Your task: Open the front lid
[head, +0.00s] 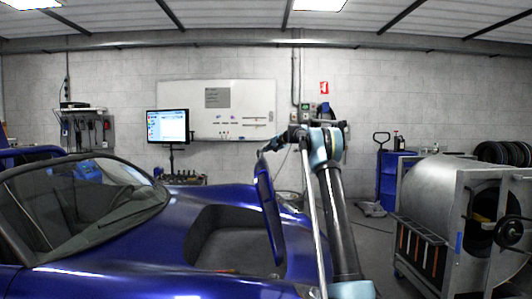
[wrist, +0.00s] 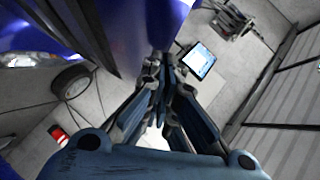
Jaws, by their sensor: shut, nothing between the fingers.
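The blue car's front lid (head: 267,213) stands raised, nearly upright and seen almost edge-on in the head view. The dark front compartment (head: 228,236) lies uncovered to its left. My gripper (head: 267,149) is at the lid's top edge, with my arm on the right side of the lid. In the wrist view my gripper (wrist: 164,66) has its fingers together with nothing between them. A dark blue panel, likely the lid (wrist: 98,35), runs close along the left of the fingers. I cannot tell whether they touch it.
The car's windscreen (head: 85,205) is at left. A large metal drum machine (head: 439,200) stands at right, with a blue cabinet (head: 391,180) behind it. A monitor (head: 168,126) stands by the back wall. Some floor is free between my arm and the machine.

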